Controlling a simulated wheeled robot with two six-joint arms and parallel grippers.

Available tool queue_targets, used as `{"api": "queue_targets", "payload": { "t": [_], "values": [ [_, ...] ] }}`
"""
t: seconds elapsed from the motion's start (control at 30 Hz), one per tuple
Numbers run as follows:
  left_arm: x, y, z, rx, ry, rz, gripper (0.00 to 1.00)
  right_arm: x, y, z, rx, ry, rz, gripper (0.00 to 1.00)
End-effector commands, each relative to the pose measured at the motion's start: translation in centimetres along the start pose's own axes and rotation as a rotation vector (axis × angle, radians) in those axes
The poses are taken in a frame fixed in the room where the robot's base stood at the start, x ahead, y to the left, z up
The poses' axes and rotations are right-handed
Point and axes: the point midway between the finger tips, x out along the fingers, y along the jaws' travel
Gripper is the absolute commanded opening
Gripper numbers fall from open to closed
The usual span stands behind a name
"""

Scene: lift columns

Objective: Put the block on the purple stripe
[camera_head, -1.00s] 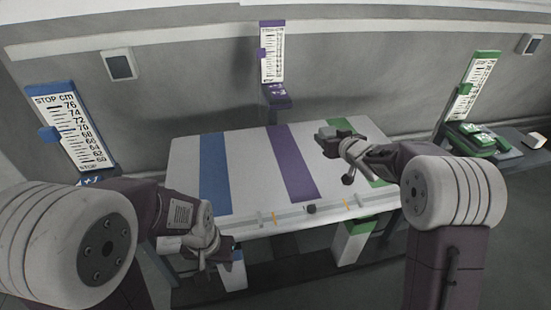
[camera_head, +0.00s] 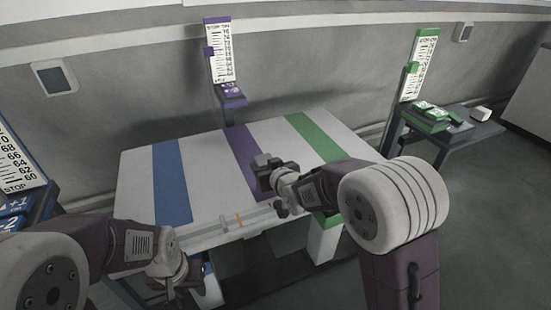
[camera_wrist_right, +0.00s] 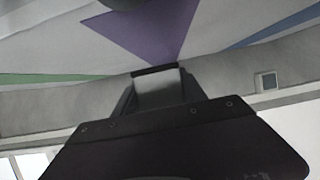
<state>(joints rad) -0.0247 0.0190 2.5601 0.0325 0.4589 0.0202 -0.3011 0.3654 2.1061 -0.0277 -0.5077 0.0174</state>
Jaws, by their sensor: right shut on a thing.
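The white table (camera_head: 135,190) has a blue, a purple and a green stripe. The purple stripe (camera_head: 242,142) is the middle one, and it also shows in the right wrist view (camera_wrist_right: 150,30). My right gripper (camera_head: 266,170) is over the purple stripe in the head view and partly hides it. It is shut on a small grey block (camera_wrist_right: 160,90), seen between dark parts in the right wrist view. I cannot tell the height of the block above the table. My left gripper (camera_head: 182,280) is low at the table's front left edge, its jaws unclear.
The blue stripe (camera_head: 171,185) is on the left and the green stripe (camera_head: 318,137) on the right. A purple scale (camera_head: 221,55) stands behind the table, a green scale (camera_head: 420,65) at the right, and a blue scale (camera_head: 15,165) at the left. The table's back part is clear.

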Motion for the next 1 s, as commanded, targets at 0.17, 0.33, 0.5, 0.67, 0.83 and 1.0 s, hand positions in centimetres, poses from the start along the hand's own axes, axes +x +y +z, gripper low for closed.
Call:
{"api": "queue_targets", "payload": {
  "t": [0.17, 0.33, 0.5, 0.67, 0.83, 1.0],
  "values": [
    [0.1, 0.0, 0.0, 0.000, 0.000, 0.000, 0.36, -0.1, -0.5, -0.1, 0.001, 0.010, 0.002, 0.00],
    [1.0, 0.0, 0.1, 0.000, 0.000, 0.000, 0.36, 0.5, -0.4, 1.4, 0.001, 0.007, 0.002, 0.00],
    [2.4, 0.0, 0.2, 0.000, 0.000, 0.000, 0.36, 1.5, -0.4, 3.8, 0.001, 0.007, 0.002, 0.00],
    [2.1, 0.0, 0.2, 0.000, 0.000, 0.000, 0.36, 1.4, -0.4, 3.6, 0.002, 0.010, 0.002, 0.00],
    [2.4, -0.1, 0.2, 0.000, 0.000, 0.000, 0.36, 1.6, -0.4, 3.9, 0.002, 0.009, 0.002, 0.00],
    [2.4, 0.0, 0.2, 0.000, 0.000, 0.000, 0.36, 1.6, -0.4, 4.2, 0.002, 0.000, 0.002, 0.71]
  ]
}}
